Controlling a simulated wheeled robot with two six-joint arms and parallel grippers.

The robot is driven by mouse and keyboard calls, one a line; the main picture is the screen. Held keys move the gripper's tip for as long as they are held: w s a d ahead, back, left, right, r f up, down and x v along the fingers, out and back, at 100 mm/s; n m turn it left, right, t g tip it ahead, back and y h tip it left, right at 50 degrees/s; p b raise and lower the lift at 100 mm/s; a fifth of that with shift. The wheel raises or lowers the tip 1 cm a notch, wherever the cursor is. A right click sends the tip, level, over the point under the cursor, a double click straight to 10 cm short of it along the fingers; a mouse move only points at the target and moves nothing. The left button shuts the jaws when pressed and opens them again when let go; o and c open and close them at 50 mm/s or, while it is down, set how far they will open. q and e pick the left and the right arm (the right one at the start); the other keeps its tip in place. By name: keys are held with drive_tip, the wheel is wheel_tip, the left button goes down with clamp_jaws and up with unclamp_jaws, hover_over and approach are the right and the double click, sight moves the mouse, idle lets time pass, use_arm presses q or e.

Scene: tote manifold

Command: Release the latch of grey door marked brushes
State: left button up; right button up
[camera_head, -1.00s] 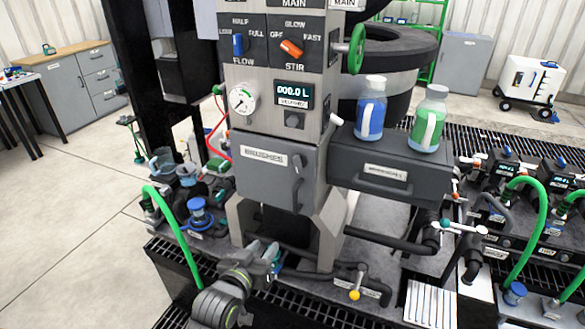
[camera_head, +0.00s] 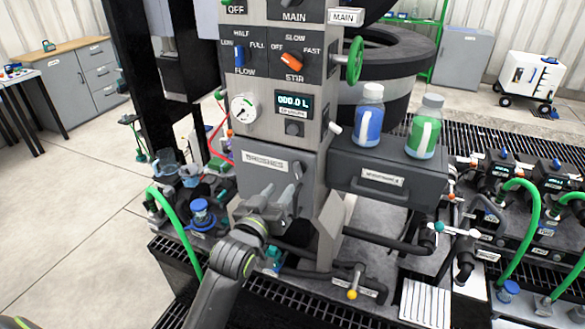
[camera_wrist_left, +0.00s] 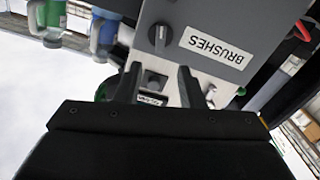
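The grey door (camera_head: 262,178) marked brushes is closed on the front of the grey machine. Its label shows in the head view and reads BRUSHES, upside down, in the left wrist view (camera_wrist_left: 215,48). The latch (camera_wrist_left: 158,37) is a round grey knob with a raised bar, beside the label; in the head view the latch (camera_head: 298,168) is at the door's upper right. My left gripper (camera_head: 284,196) is in front of the door, just below the latch, and hides the handle. In the left wrist view its fingers (camera_wrist_left: 158,82) are apart and empty, not touching the latch.
A grey drawer (camera_head: 385,178) right of the door has a blue bottle (camera_head: 369,118) and a green bottle (camera_head: 425,128) on top. A pipe with a yellow-tipped valve (camera_head: 352,293) is below. Green hoses (camera_head: 178,225) stand at left and right.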

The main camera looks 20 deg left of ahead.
sight(295, 169)
use_arm(q)
drive_tip(key=w+p, duration=0.2)
drive_tip(key=w, duration=0.6)
drive_tip(key=shift+w, duration=0.35)
clamp_jaws()
drive_tip(key=shift+d, duration=0.1)
